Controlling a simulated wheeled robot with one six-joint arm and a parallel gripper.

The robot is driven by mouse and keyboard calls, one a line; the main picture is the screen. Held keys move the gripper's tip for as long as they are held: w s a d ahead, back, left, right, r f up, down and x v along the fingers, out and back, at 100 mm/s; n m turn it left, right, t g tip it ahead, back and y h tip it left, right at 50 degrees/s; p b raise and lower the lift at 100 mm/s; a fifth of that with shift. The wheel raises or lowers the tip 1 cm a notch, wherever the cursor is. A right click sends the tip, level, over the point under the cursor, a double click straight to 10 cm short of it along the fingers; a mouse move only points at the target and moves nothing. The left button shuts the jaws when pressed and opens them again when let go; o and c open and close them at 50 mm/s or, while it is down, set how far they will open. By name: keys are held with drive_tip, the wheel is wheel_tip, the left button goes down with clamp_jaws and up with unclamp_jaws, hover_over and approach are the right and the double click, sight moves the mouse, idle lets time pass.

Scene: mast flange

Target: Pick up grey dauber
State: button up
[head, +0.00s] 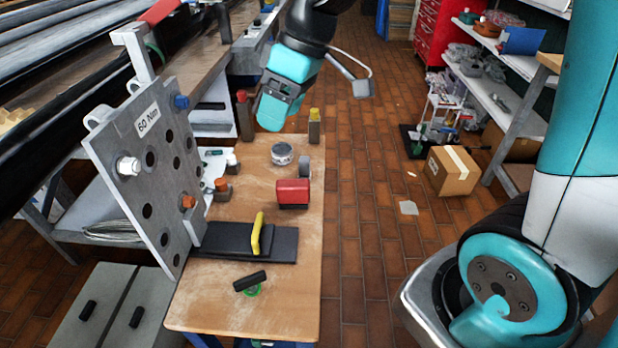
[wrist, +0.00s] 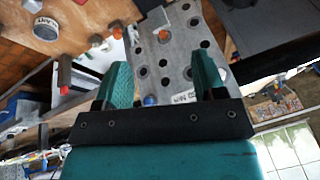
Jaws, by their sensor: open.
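A small grey block-like piece (head: 304,168), which looks like the grey dauber, stands on the wooden bench top (head: 265,312) near its right edge, behind a red box. Its exact shape is too small to tell. My gripper (head: 272,116) hangs above the far end of the bench, apart from the grey piece and to its left in the head view. In the wrist view my gripper (wrist: 162,80) has its two teal fingers spread with nothing between them. I cannot make out the grey piece for certain in the wrist view.
On the bench are a round tin (head: 282,153), a red box (head: 292,193), a yellow-topped post (head: 314,127), a yellow handle (head: 257,233) and a black cylinder (head: 250,281). A tilted holed plate (head: 150,190) stands at the left.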

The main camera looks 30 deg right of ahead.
drive_tip(key=w+d+f+b, duration=0.3)
drive_tip(key=w+d+f, duration=0.6)
drive_tip(key=w+d, duration=0.15)
drive_tip(key=n+t+b, duration=0.2)
drive_tip(key=b, duration=0.1)
approach(304, 158)
drive_tip(key=shift+h, duration=0.4)
drive_tip(key=x, duration=0.6)
drive_tip(key=shift+a, duration=0.15)
drive_tip(key=shift+x, duration=2.9)
drive_tip(key=shift+s+a, duration=0.15)
drive_tip(key=c, duration=1)
drive_tip(key=shift+r, duration=0.1)
